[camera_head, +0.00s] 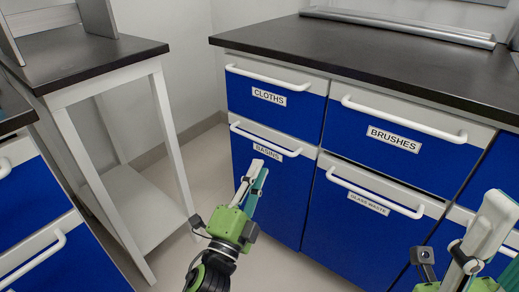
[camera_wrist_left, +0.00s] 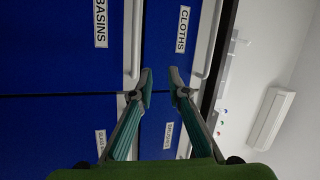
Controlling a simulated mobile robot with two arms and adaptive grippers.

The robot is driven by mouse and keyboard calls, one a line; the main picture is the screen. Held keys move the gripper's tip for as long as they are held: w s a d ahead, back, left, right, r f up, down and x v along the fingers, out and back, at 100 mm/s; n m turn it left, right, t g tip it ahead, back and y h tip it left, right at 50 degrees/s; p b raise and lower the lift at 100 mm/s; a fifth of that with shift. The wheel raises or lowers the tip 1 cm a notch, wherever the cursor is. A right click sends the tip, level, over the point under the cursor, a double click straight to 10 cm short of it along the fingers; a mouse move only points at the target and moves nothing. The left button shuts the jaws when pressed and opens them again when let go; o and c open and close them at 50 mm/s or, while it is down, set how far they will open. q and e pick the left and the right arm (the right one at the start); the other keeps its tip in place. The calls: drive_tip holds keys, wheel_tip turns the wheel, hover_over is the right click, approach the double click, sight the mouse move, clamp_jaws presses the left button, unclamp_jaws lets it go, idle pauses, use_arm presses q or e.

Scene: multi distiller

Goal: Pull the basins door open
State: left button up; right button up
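The basins door (camera_head: 268,195) is a blue front labelled BASINS below the CLOTHS drawer (camera_head: 253,100). It looks closed, with a white bar handle (camera_head: 265,141) along its top. In the left wrist view the basins handle (camera_wrist_left: 136,40) runs down beside the left fingertip. My left gripper (camera_head: 259,170) is in front of the basins door, below its handle in the head view. Its fingertips (camera_wrist_left: 161,78) are apart with nothing between them. My right gripper (camera_head: 502,235) is at the lower right; its finger gap is not clear.
The BRUSHES drawer (camera_head: 400,145) and GLASS WASTE door (camera_head: 360,220) adjoin on the right, with protruding white handles. A dark countertop (camera_head: 400,65) overhangs them. A white-legged table (camera_head: 90,65) stands left. Floor shows between table and cabinet.

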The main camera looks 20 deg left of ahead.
sight(259, 139)
use_arm(q)
drive_tip(key=w+a+f+g+y, duration=0.1)
drive_tip(key=w+a+f+y, duration=0.1)
drive_tip(key=a+f+y, duration=0.15)
drive_tip(key=shift+m+h, duration=0.3)
drive_tip(key=shift+h, duration=0.05)
drive_tip(key=x, duration=0.4)
drive_tip(key=b+x, duration=0.1)
drive_tip(key=x, duration=0.8)
drive_tip(key=shift+w+f+b, duration=0.15)
drive_tip(key=shift+f+b, duration=0.2)
clamp_jaws()
